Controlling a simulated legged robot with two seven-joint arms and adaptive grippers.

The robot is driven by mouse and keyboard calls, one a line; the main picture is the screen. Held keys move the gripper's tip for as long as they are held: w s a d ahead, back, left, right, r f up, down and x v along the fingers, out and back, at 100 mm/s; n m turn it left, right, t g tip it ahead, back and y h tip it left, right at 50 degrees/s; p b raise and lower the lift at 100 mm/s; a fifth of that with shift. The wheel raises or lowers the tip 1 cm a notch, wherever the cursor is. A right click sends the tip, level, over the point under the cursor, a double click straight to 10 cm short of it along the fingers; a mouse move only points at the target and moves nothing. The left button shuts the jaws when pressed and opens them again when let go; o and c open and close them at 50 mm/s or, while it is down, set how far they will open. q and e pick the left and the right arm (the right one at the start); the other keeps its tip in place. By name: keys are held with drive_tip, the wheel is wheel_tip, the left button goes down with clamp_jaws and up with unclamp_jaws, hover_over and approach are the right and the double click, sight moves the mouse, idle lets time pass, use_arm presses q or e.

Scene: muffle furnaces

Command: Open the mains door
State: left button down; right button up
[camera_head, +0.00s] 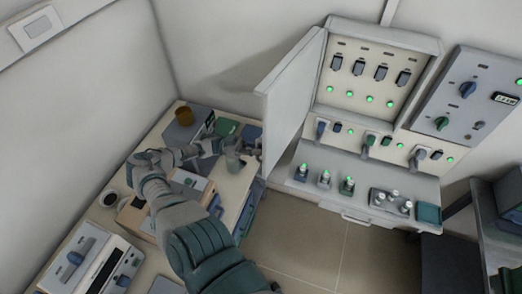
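The mains door (292,103) is a pale grey panel on the left side of the wall cabinet (433,48). It stands swung out to the left, and the switches inside the cabinet show. My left gripper (246,152) is at the end of the arm bent over the bench, just left of the door's lower outer edge. I cannot tell whether it touches the door. Its fingers are small and blend with the bench objects, so their opening is unclear. My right gripper is not in view.
Below the cabinet, a sloped console (355,189) carries several lit knobs. A second control panel (467,100) is at the right. Open floor (305,240) lies in front.

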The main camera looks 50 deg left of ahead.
use_arm(q)
drive_tip(key=shift+w+d, duration=0.1)
drive_tip(key=shift+d, duration=0.1)
drive_tip(key=c, duration=1.3)
unclamp_jaws()
drive_tip(key=shift+d, duration=0.2)
drive_tip(key=shift+o, duration=0.6)
drive_tip(key=shift+w+d, duration=0.15)
drive_tip(key=shift+d, duration=0.15)
drive_tip(key=shift+r, duration=0.2)
drive_tip(key=shift+a+r, duration=0.4)
drive_tip(key=shift+r, duration=0.25)
drive_tip(key=r, duration=0.5)
drive_tip(key=d+r, duration=0.1)
drive_tip(key=r, duration=0.1)
drive_tip(key=shift+d+r, duration=0.1)
drive_tip(key=shift+r, duration=0.6)
drive_tip(key=shift+a, duration=0.2)
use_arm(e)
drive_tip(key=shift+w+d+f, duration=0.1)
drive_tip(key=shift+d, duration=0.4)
use_arm(q)
drive_tip(key=shift+a+f, duration=0.1)
drive_tip(key=shift+a, duration=0.1)
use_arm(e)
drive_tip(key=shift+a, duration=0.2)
use_arm(q)
drive_tip(key=shift+w+d, duration=0.1)
